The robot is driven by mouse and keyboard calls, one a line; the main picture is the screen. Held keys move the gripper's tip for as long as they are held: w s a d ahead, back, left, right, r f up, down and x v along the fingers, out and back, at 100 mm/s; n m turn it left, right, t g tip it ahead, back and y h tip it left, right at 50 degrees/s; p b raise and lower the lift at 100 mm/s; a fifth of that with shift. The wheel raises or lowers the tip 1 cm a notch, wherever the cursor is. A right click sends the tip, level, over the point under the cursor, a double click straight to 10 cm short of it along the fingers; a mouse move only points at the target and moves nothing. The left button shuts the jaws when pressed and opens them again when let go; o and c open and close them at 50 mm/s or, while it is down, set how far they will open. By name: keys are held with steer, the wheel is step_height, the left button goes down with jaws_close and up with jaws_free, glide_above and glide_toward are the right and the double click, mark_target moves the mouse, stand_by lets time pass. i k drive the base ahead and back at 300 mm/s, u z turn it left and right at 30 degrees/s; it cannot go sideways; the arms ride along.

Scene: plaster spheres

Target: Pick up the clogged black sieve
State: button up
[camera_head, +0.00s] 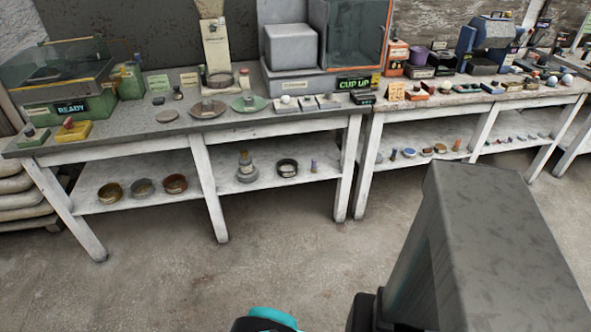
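A dark round ring-shaped vessel (287,168), black-looking with a pale label, sits on the lower shelf of the left bench, right of the middle leg. It may be the black sieve; its mesh is too small to tell whether it is clogged. Three more round sieve-like pans stand on the same shelf at the left: a brown one (110,193), a grey one (143,188) and a reddish one (175,184). Another dark-rimmed round pan (220,80) is on the bench top. My gripper's fingers are not in view.
The left bench (135,143) holds machines, plates and blocks on top. On its lower shelf, a stacked grey object (246,168) and a small purple piece (313,166) flank the dark ring. White legs frame the shelf. The concrete floor (190,275) in front is clear.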

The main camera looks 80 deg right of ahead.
mark_target(286, 167)
steer(key=z, duration=0.45)
steer(key=i, duration=0.65)
steer(key=z, duration=0.75)
steer(key=i, duration=0.65)
steer(key=z, duration=0.35)
